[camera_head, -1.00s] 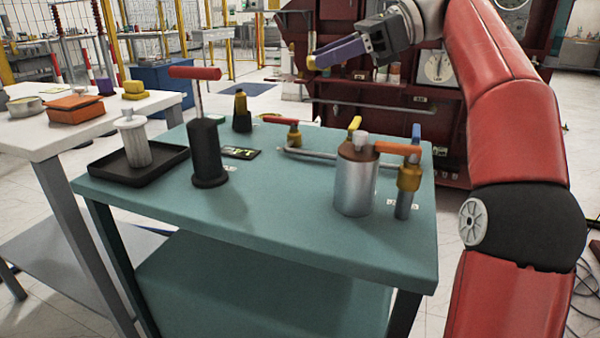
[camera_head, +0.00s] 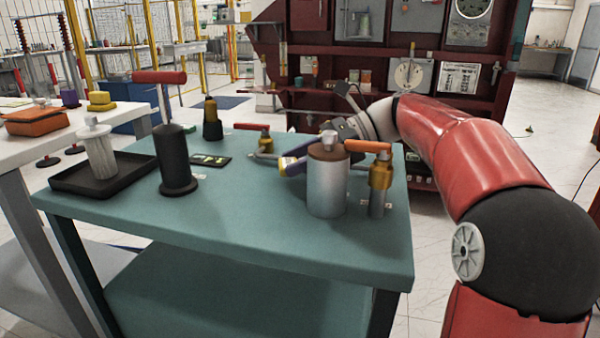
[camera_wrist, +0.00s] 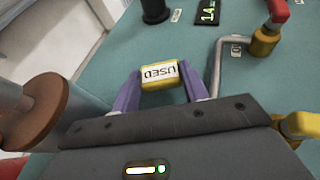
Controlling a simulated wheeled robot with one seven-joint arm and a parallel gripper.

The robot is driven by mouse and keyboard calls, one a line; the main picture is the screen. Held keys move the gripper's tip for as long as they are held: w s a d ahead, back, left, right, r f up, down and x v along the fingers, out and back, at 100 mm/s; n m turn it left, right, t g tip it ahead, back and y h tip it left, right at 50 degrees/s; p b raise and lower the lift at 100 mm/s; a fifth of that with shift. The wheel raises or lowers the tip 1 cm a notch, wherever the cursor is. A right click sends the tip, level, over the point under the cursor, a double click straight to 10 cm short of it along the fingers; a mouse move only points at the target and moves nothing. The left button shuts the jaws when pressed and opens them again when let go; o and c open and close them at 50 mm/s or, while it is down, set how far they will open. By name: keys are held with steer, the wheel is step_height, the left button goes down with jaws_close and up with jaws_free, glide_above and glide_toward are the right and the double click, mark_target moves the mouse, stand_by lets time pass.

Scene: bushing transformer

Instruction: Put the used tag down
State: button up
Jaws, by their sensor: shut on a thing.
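The used tag (camera_wrist: 159,72) is a small yellow block with a white label reading USED, upside down in the wrist view. My gripper (camera_wrist: 161,80) has its two purple fingers on either side of the tag and is shut on it. In the head view my gripper (camera_head: 283,165) is low over the back part of the teal table (camera_head: 240,225), behind the silver cylinder (camera_head: 327,188) with the brown top. That cylinder partly hides it. I cannot tell whether the tag touches the tabletop.
A bent metal rod tool (camera_wrist: 222,60) with a yellow joint lies close to the right finger. The brown-topped cylinder (camera_wrist: 30,115) is close on the left. An orange-handled tool (camera_head: 379,185), a black cylinder (camera_head: 175,160) and a black tray (camera_head: 105,175) stand on the table.

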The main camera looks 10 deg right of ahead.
steer(key=shift+f, duration=1)
steer(key=shift+f, duration=0.1)
steer(key=o, duration=1)
steer(key=p+v, duration=0.1)
steer(key=v, duration=1.1)
steer(key=shift+d+p, duration=0.1)
steer(key=shift+p, duration=0.3)
